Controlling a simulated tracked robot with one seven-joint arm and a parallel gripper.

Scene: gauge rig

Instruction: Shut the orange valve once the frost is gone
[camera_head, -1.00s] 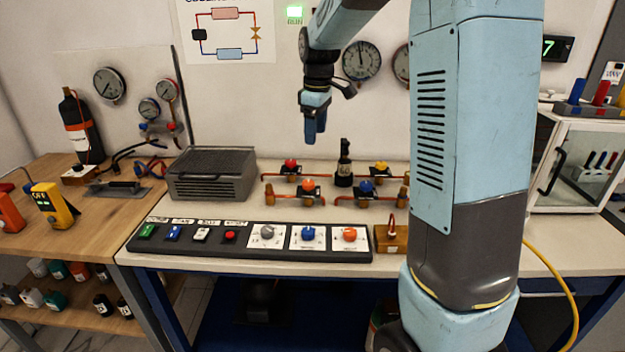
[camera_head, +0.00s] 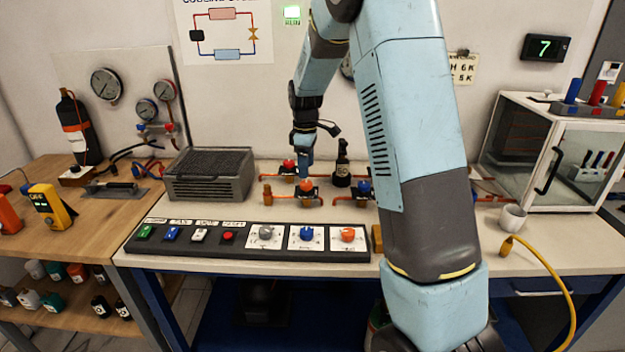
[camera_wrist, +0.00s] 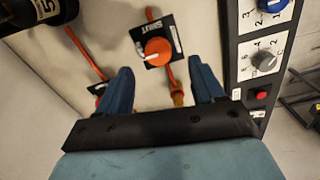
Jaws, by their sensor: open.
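The orange valve (camera_head: 306,186) sits on a copper pipe at the bench's middle. In the wrist view its round orange knob (camera_wrist: 157,52) stands on a black plate with the word SHUT along one edge; a pale pointer mark is on the knob. My gripper (camera_head: 305,168) is above the valve, pointing down, open and empty. In the wrist view its two blue fingers (camera_wrist: 163,85) are spread apart, with the knob beyond and between their tips, not gripped. A glass-doored cabinet (camera_head: 537,190) stands at right; I cannot make out frost in it.
A red valve (camera_head: 288,164) and a blue valve (camera_head: 364,187) flank the orange one. A black bottle (camera_head: 342,165) stands close behind. The control panel (camera_head: 190,247) with an orange dial (camera_head: 348,234) lies in front. A white cup (camera_head: 512,217) is at right.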

